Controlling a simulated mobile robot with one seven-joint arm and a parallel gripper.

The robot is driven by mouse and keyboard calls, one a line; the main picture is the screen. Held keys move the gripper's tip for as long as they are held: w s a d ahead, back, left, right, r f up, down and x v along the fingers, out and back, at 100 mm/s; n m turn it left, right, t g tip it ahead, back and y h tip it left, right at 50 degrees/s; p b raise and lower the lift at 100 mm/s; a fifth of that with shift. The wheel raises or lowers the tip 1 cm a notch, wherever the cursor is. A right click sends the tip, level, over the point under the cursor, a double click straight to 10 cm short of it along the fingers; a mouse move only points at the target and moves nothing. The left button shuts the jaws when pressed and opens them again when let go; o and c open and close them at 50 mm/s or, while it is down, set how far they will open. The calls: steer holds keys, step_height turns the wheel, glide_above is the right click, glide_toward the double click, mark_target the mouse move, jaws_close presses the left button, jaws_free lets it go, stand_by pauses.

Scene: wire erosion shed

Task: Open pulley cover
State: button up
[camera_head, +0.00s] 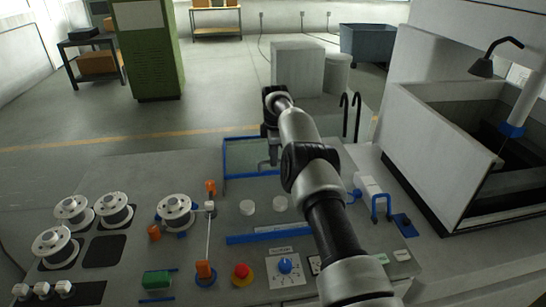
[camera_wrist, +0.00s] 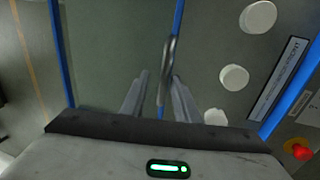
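The pulley cover (camera_head: 245,158) looks like a flat see-through panel with a blue frame, at the far edge of the grey machine panel. It fills the middle of the wrist view (camera_wrist: 110,50), with blue edges on both sides. A thin grey bar, apparently its handle (camera_wrist: 169,55), stands out toward my gripper. My gripper (camera_wrist: 159,78) has its fingers apart, with the bar between them, nearer the right finger. I cannot tell whether they touch. In the head view my gripper (camera_head: 271,160) is over the cover's right part, and my arm hides some of the surroundings.
White round pulleys (camera_head: 247,207) and a blue rail (camera_head: 265,234) lie on the near side of the cover. Wire spools (camera_head: 175,208) stand to the left. A red button (camera_head: 241,271) is at the front. Two black hooks (camera_head: 356,112) rise behind.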

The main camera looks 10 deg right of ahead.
steer(key=shift+s, duration=0.1)
steer(key=v, duration=1.7)
steer(key=shift+r, duration=0.2)
steer(key=s+a+r+m+t, duration=0.15)
steer(key=s+r+m, duration=0.25)
steer(key=s+r, duration=0.65)
steer(key=s+r+m, duration=0.5)
steer(key=s+r, duration=0.2)
steer(key=s, duration=0.5)
steer(key=s+d+f+m+t, duration=0.1)
steer(key=s+f+m, duration=0.3)
steer(key=s, duration=0.8)
steer(key=s+d+f+m, duration=0.1)
steer(key=s+f+m, duration=0.4)
steer(key=s, duration=0.8)
steer(key=shift+f+t, duration=0.35)
steer(key=shift+f, duration=0.1)
